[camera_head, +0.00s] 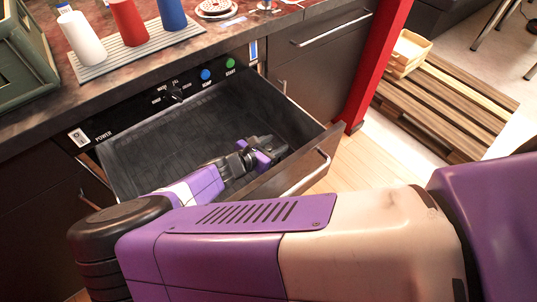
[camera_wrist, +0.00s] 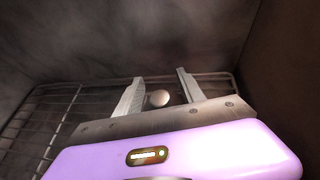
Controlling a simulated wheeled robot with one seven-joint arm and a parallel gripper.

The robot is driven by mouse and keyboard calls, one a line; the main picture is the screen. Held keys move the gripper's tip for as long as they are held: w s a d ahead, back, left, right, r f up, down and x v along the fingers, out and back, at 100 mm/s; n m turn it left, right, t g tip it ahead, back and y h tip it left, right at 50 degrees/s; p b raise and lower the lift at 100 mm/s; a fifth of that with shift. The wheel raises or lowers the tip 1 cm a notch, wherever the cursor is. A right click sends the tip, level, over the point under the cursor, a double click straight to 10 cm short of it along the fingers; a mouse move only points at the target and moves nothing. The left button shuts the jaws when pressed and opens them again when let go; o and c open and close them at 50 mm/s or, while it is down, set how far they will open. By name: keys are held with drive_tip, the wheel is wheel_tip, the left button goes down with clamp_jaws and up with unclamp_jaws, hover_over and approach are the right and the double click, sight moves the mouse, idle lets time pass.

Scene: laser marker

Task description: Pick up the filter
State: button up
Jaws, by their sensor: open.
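My gripper (camera_head: 265,158) is inside the pulled-out dark drawer (camera_head: 165,141), near its front right corner. In the wrist view, my gripper (camera_wrist: 160,76) is open, with its two pale fingers apart. A small, pale, round thing (camera_wrist: 160,98) shows between the fingers, close to the gripper's base. I cannot tell whether it is the filter or whether it touches a finger. I cannot make out a filter in the head view, where my arm and gripper cover part of the drawer.
Drawer walls rise close around my gripper. A wire rack (camera_wrist: 45,120) shows at left in the wrist view. Above the drawer are a control panel with a blue button (camera_head: 206,74) and a green button (camera_head: 230,63), and a counter with white (camera_head: 82,38), red and blue cylinders.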

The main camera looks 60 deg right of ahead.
clamp_jaws()
drive_tip(key=shift+r, duration=0.1)
